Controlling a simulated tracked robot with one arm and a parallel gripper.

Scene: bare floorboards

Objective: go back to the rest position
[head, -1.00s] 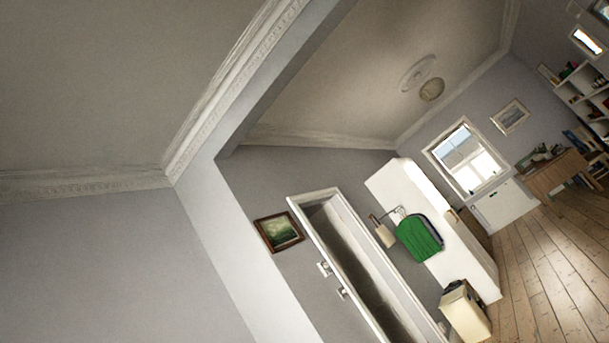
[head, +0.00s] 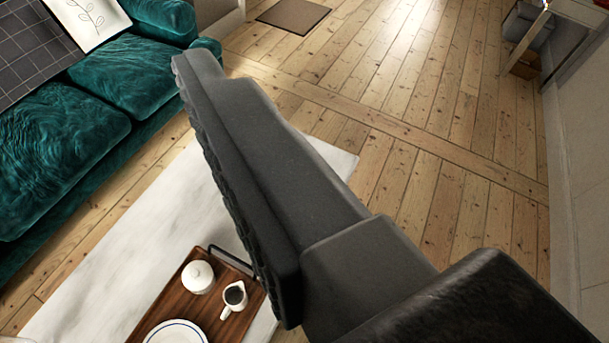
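The camera looks down at the room at a tilt.
The pale table (head: 140,240) bears a wooden tray (head: 172,303) with a white lidded pot (head: 197,276), a small jug (head: 233,297) and a plate (head: 176,334). A teal sofa (head: 60,160) stands left. Bare floorboards (head: 440,110) lie ahead, with a brown mat (head: 293,15).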

